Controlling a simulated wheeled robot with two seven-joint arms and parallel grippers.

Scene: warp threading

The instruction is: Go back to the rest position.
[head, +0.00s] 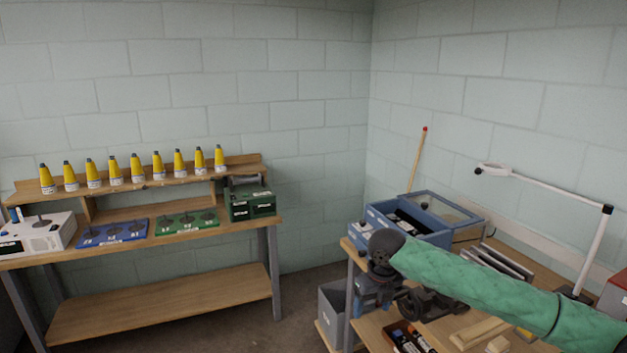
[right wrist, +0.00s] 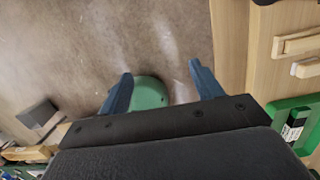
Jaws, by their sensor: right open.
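My right arm, in a green sleeve, reaches in from the right in the head view. Its gripper (head: 368,300) points down beside the left edge of the right-hand workbench (head: 376,325), and the arm partly hides it. In the right wrist view the same gripper (right wrist: 162,88) is open, with two blue fingers spread wide. My left gripper is in neither view.
A blue box with a clear lid (head: 447,212) and a white lamp arm (head: 545,187) stand on the right workbench. A grey bin (head: 332,302) is below. Several yellow cones (head: 116,172) line the shelf of the left bench (head: 160,305). Open floor (head: 298,300) lies between the benches.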

